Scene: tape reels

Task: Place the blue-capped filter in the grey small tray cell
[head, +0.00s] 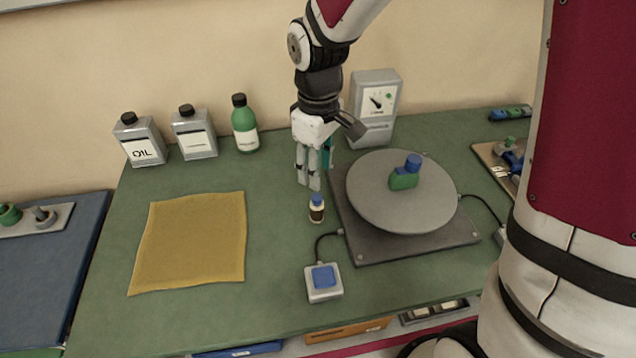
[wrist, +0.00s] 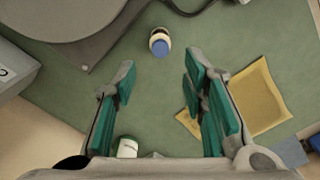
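A green body with a blue cap (head: 403,179), possibly the filter, lies on the grey turntable (head: 372,205). A small dark bottle with a pale label and blue cap (head: 317,213) stands on the green table left of the turntable. My gripper (head: 309,184) points down above and just behind this bottle. In the wrist view my gripper (wrist: 160,68) is open, with nothing between its teal-padded fingers; the bottle (wrist: 160,43) shows just beyond the fingertips. A grey compartmented tray (head: 401,320) is partly visible below the table's front edge; its cells are unclear.
A blue button box (head: 324,293) stands in front, cabled to the turntable. A yellow cloth (head: 190,245) lies left. Oil cans (head: 140,150) and a green bottle (head: 245,140) stand behind; a gauge box (head: 373,132) is behind the turntable. An orange bin (head: 348,330) is below the front edge.

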